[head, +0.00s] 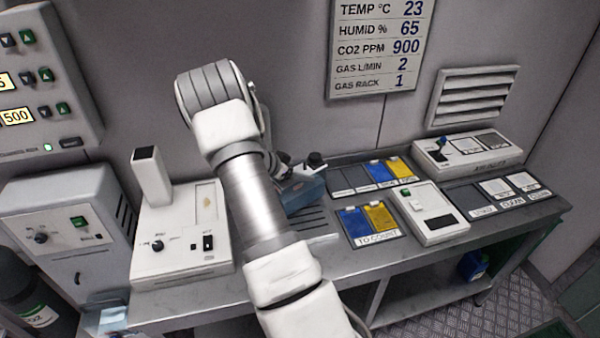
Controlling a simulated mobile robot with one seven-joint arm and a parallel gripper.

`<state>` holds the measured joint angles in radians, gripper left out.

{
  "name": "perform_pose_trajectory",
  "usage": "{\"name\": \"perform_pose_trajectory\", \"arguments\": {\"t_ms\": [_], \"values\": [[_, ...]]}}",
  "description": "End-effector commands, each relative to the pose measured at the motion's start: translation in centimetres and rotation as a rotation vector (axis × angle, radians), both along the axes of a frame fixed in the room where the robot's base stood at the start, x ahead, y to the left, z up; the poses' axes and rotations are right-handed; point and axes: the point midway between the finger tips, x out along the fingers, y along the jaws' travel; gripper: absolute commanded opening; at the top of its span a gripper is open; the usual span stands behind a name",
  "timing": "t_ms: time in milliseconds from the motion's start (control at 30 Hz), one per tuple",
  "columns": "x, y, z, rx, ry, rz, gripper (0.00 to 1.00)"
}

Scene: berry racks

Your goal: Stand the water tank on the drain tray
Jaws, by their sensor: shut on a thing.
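The water tank (306,194) is a blue box with a dark cap on top, partly hidden behind my arm in the head view. My gripper (287,170) is mostly hidden by the arm; its dark part shows at the tank's upper left, shut on the tank. The drain tray (318,224) is a slotted grey plate on the bench, just below and in front of the tank. The tank looks close to upright over the tray's back part. I cannot tell whether its base touches the tray.
A white machine with a chute (185,240) stands left of my arm. Right of the tray are a mat with blue and yellow cards (369,240), a white device (430,214) and a control box (467,152). Little free bench shows.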

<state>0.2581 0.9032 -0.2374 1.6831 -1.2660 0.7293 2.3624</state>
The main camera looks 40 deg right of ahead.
Motion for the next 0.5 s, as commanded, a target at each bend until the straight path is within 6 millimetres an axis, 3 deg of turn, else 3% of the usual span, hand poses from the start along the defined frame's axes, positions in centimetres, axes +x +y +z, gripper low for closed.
{"name": "perform_pose_trajectory", "arguments": {"t_ms": [500], "values": [[0.05,-0.07,-0.45,-0.003,-0.001,0.000,0.00]]}}
